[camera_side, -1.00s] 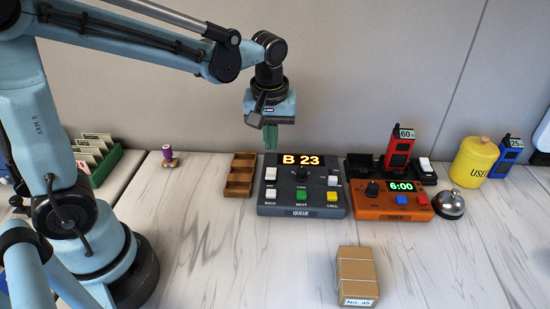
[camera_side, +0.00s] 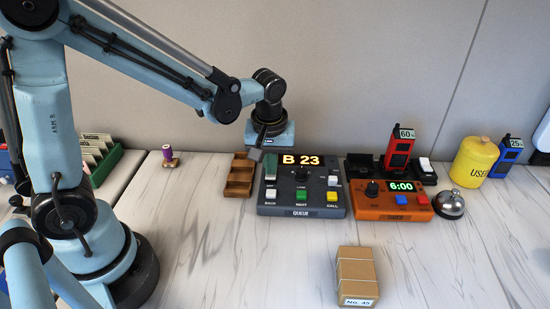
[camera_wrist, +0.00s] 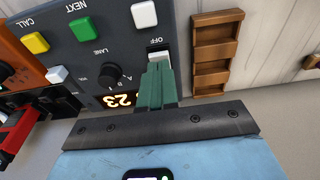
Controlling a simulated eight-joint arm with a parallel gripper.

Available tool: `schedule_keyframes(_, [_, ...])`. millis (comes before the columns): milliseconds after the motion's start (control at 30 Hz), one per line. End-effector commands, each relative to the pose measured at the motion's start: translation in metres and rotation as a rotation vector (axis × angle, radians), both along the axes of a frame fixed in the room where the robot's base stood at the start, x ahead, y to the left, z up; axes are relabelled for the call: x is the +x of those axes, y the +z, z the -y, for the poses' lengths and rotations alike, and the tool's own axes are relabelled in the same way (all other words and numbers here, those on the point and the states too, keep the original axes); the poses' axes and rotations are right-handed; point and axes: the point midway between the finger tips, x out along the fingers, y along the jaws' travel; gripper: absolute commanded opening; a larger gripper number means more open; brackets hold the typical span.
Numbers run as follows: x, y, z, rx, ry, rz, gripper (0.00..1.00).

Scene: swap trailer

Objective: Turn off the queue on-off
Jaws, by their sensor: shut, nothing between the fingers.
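The queue box (camera_side: 300,208) is a dark grey console on the table, with a lit display (camera_side: 301,160) reading B 23. It also shows upside down in the wrist view (camera_wrist: 112,45). Its on-off switch is a white rocker (camera_wrist: 156,55) beside the printed word OFF, at the display's left in the side view. My gripper (camera_side: 269,179) is shut and empty, its green fingers pointing down over that switch. In the wrist view the fingertips (camera_wrist: 158,66) are at the rocker and cover part of it; I cannot tell whether they touch.
An empty wooden tray (camera_side: 238,190) stands close on the left. An orange timer (camera_side: 385,213) reading 6:00 stands on the right, with a bell (camera_side: 449,208) beside it.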

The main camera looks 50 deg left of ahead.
Motion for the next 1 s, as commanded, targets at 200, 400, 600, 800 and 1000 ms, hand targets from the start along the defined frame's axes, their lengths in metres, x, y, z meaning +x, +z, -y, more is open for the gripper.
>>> schedule_keyframes(200, [-0.004,-0.007,0.004,0.061,-0.001,0.058,0.0])
schedule_keyframes(400, [-0.004,-0.007,0.004,0.06,0.001,0.056,0.0])
schedule_keyframes(600, [0.0,-0.006,0.0,0.059,0.003,0.055,0.0])
schedule_keyframes(800, [0.006,-0.004,-0.006,0.059,0.002,0.055,0.0])
schedule_keyframes(1000, [0.007,-0.003,-0.007,0.059,0.001,0.055,0.0])
